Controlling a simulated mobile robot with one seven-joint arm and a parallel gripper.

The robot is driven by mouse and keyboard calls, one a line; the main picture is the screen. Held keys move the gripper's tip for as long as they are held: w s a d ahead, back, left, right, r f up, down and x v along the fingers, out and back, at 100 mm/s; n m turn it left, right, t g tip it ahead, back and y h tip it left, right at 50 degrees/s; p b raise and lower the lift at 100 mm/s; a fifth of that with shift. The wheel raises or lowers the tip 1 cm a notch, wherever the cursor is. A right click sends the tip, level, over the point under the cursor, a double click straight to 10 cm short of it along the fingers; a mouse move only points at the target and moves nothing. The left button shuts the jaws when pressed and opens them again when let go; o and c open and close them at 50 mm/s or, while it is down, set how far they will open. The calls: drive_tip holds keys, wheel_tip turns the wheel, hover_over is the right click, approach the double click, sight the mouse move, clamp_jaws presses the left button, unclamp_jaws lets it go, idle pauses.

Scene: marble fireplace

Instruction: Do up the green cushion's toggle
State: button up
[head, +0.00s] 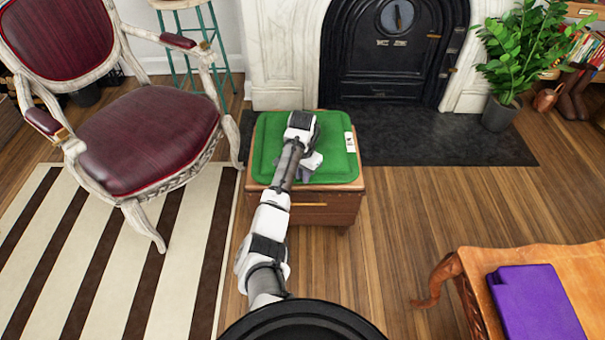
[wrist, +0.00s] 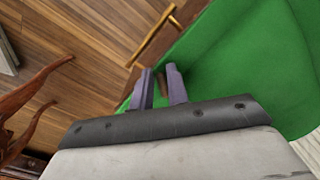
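The green cushion (head: 275,135) lies on a small wooden chest (head: 325,210) in front of the fireplace. My gripper (head: 310,168) is low over the cushion's near part, pointing down; my arm hides some of the cushion. In the wrist view the cushion (wrist: 245,60) fills the right side, and its edge runs behind my purple fingers (wrist: 161,78). The fingers stand apart with a narrow gap. A small dark brown piece shows in this gap, maybe the toggle; I cannot tell whether the fingers touch it. No loop can be made out.
A white tag (head: 350,142) lies at the cushion's right edge. The chest has a brass handle (wrist: 155,38) on its front. A red armchair (head: 145,135) stands left, and an orange-brown table with a purple item (head: 537,305) stands at the lower right. Floor to the chest's right is clear.

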clamp_jaws()
drive_tip(key=shift+r+n+p, duration=0.15)
drive_tip(key=shift+n+p, duration=0.15)
drive_tip(key=shift+p, duration=0.2)
drive_tip(key=shift+s+d+r+n+p, duration=0.1)
drive_tip(key=shift+s+d+n+p, duration=0.1)
drive_tip(key=shift+n+p, duration=0.8)
drive_tip(key=n+p, duration=0.2)
drive_tip(key=p, duration=0.1)
drive_tip(key=shift+d+n, duration=0.2)
drive_tip(key=shift+n, duration=0.1)
drive_tip(key=shift+d+f+n+p, duration=0.2)
drive_tip(key=shift+n+p, duration=0.6)
drive_tip(key=shift+n, duration=0.3)
drive_tip(key=shift+a, duration=0.1)
drive_tip(key=shift+o, duration=2.2)
unclamp_jaws()
